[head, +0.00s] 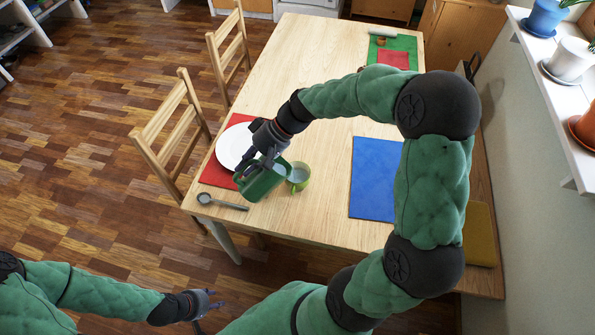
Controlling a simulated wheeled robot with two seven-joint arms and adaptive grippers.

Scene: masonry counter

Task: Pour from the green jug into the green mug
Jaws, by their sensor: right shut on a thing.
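My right gripper (267,158) reaches across the table from the right and is shut on the green jug (259,184). The jug is near the table's front left corner and looks tilted to the right, its mouth toward the green mug (300,175). The mug stands upright on the wood just right of the jug, which overlaps its left side in the picture. I cannot make out any stream between them. My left gripper (211,307) is low in the picture, off the table and away from both, and looks open and empty.
A white plate (232,147) on a red mat (214,175) lies left of the jug. A spoon or ladle (222,202) lies at the front edge. A blue mat (374,180) is right of the mug. Chairs (172,130) stand along the left side. The table's middle is clear.

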